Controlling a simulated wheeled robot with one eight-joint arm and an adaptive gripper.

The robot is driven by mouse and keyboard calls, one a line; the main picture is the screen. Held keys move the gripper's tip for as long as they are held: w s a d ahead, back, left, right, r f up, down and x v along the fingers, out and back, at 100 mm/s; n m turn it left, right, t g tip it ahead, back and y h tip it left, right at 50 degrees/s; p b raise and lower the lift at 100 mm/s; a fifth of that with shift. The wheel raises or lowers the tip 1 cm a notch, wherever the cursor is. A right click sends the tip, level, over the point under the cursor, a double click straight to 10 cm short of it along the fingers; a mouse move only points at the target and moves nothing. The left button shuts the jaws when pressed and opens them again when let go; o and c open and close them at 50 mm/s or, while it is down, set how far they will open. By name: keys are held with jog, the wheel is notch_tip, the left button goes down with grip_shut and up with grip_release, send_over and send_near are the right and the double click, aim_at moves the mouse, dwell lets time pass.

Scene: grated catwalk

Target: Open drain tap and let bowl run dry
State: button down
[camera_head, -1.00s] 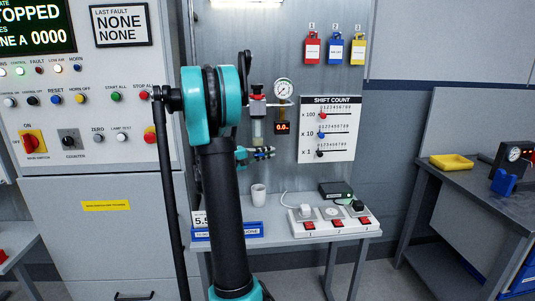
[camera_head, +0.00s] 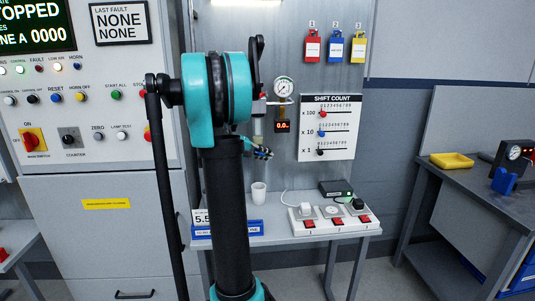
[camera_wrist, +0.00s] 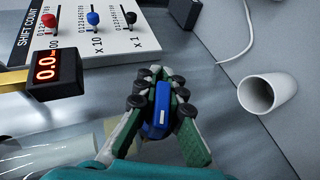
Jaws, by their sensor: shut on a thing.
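My gripper (camera_wrist: 160,112) is shut on a small blue piece (camera_wrist: 158,122) with a white mark, which looks like the drain tap. The clear bowl (camera_wrist: 62,154) is at the lower left of the wrist view, just beside my fingers; the join between bowl and tap is hidden there. In the head view the bowl (camera_head: 258,128) hangs on the wall panel, partly behind my arm, with my gripper (camera_head: 263,152) just below it. I cannot tell whether liquid is in the bowl.
A red-digit display (camera_head: 282,127) reads about 0.0, below a round gauge (camera_head: 284,88). The shift count board (camera_head: 329,128) is right of it. Below, a bench (camera_head: 275,236) holds a white cup (camera_head: 258,193) and a switch strip (camera_head: 330,219). Open air lies between gripper and bench.

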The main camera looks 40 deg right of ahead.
jog(key=shift+w+a+f+m+t+y, duration=0.35)
jog(key=shift+t+y, duration=0.55)
jog(key=shift+y, duration=0.9)
jog(key=shift+w+a+f+m+t+y, duration=0.25)
jog(key=shift+a+m+t+y, duration=0.5)
jog(key=shift+y, duration=1.05)
jog(key=shift+w+a+f+m+t+y, duration=0.2)
jog(key=shift+a+f+m+t+y, duration=0.15)
jog(key=shift+t+y, duration=1.1)
jog(key=shift+g+y, duration=0.3)
jog(key=shift+y, duration=0.25)
jog(key=c, duration=1.6)
grip_release()
jog(key=v, duration=1.2)
